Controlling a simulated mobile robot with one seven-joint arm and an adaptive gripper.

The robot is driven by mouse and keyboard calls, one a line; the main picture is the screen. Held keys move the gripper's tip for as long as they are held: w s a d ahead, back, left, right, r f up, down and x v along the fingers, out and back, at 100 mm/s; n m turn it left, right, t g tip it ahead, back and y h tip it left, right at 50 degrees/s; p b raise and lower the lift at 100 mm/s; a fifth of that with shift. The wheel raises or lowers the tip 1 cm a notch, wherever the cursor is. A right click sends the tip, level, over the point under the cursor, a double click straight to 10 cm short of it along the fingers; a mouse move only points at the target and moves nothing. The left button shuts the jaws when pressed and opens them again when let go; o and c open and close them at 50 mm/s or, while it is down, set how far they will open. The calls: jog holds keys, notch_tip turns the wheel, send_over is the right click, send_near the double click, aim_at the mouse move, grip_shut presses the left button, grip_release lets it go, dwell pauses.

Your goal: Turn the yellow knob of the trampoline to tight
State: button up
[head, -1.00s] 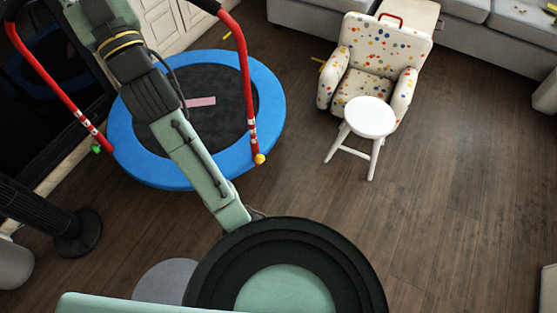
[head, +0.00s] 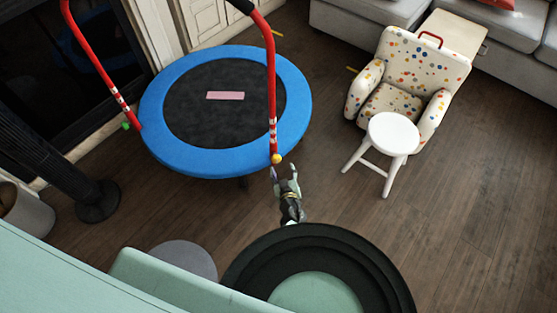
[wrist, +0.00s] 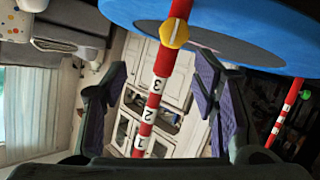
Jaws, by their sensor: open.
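The trampoline (head: 153,128) has a blue rim, a black mat and a red handle frame. The yellow knob (head: 277,158) is at the foot of the frame's right red leg, by the rim's front edge. In the wrist view the yellow knob (wrist: 174,33) shows a white line, on the red leg with bands marked 3, 2, 1. A green knob (head: 126,126) is on the left leg. My gripper (head: 284,170) is open and empty just in front of the yellow knob. In the wrist view the red leg passes between its fingers (wrist: 160,88), with the knob beyond them; no contact shows.
A white stool (head: 393,132) and a dotted armchair (head: 400,75) stand to the right. A dark column-like item (head: 60,170) stands at the left. A grey sofa (head: 520,55) is at the back right. Wooden floor is free between the trampoline and stool.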

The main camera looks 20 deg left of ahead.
aim_at(277, 161)
jog(key=w+a+f+b, duration=0.1)
jog(key=w+f+b, duration=0.1)
jog(key=w+a+f+b, duration=0.3)
jog(key=w+b, duration=0.1)
jog(key=shift+w+a+f+b, duration=0.3)
jog(key=shift+a+f+b, duration=0.05)
jog(key=shift+a+f, duration=0.05)
jog(key=shift+w+a, duration=0.2)
jog(key=shift+w, duration=0.1)
jog(key=c, duration=1.2)
